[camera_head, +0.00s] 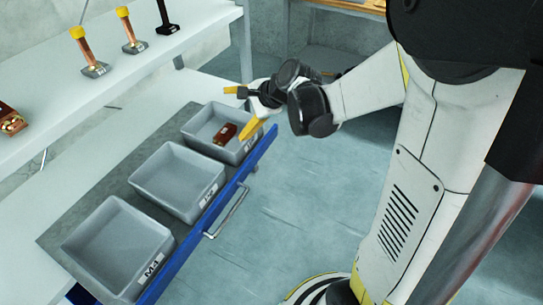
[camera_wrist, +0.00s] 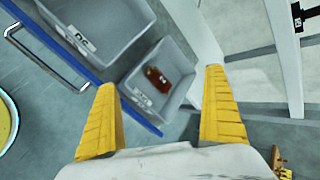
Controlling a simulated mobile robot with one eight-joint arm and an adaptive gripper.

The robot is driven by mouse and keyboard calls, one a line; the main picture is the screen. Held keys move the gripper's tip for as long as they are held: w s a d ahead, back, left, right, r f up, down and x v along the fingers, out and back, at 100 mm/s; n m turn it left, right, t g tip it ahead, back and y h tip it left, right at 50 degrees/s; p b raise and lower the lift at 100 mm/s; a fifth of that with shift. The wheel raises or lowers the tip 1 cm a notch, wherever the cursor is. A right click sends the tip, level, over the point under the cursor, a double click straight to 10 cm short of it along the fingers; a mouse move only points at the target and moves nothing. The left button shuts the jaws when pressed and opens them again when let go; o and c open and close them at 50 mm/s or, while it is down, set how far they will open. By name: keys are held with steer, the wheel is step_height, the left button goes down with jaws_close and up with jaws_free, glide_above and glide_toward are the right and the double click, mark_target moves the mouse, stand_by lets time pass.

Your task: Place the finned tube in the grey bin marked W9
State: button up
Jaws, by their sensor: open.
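Three grey bins stand in a row in the blue-fronted drawer: a near bin (camera_head: 88,232), a middle bin (camera_head: 158,164) and a far bin (camera_head: 190,128). Each visible label is too small to read surely, so I cannot tell which is W9. A red-brown piece (camera_head: 224,134) lies in the far bin; it also shows in the wrist view (camera_wrist: 158,79). I cannot tell whether it is the finned tube. My gripper (camera_head: 236,113) is open and empty above the far bin, apart from the piece. In the wrist view its yellow fingers (camera_wrist: 160,90) frame that bin.
On the white shelf (camera_head: 125,70) stand two upright copper pieces with yellow tops (camera_head: 86,52) (camera_head: 131,30) and a black upright piece (camera_head: 166,18). Another red-brown piece (camera_head: 12,120) lies at its left. The floor (camera_head: 300,190) right of the drawer handle (camera_head: 228,212) is clear.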

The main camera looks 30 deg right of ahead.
steer(key=s+r+n+h, duration=0.2)
steer(key=s+n, duration=0.6)
steer(key=s, duration=0.3)
steer(key=s+r+n+h, duration=0.2)
steer(key=s+n, duration=0.6)
steer(key=s, duration=0.4)
steer(key=shift+r+n+g+h, duration=0.3)
steer(key=shift+r+g+h, duration=0.1)
steer(key=shift+s+a, duration=0.1)
